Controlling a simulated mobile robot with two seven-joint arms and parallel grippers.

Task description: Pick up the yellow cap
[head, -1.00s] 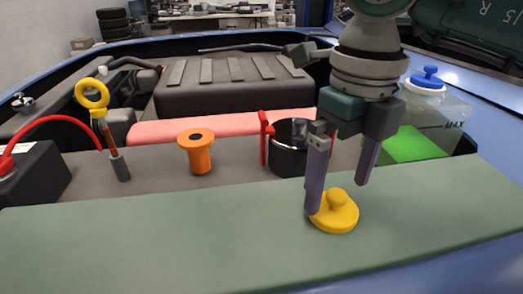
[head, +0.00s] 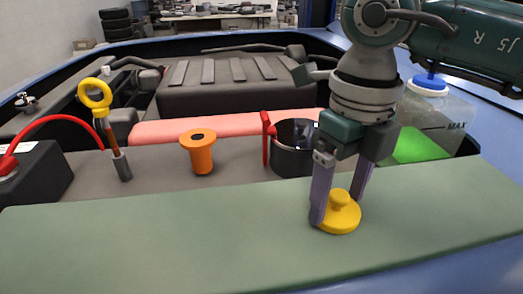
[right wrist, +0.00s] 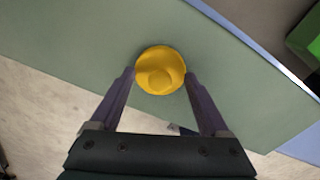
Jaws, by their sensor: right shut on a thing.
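The yellow cap (head: 340,214), a round disc with a raised knob, is on the green mat (head: 150,235) at the front. My right gripper (head: 338,213) is around it with its purple fingers pointing down. In the right wrist view the cap (right wrist: 161,71) sits between the two fingertips (right wrist: 160,78), one at each side of its rim. The fingers are shut on the cap, which shows no clear gap above the mat. My left gripper is not in view.
Behind the mat stand an orange spool-like part (head: 200,153), a black cylinder (head: 294,150) with a red handle, and a reservoir (head: 440,118) with a blue cap. A yellow-ringed dipstick (head: 95,95) stands left. The mat's left part is clear.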

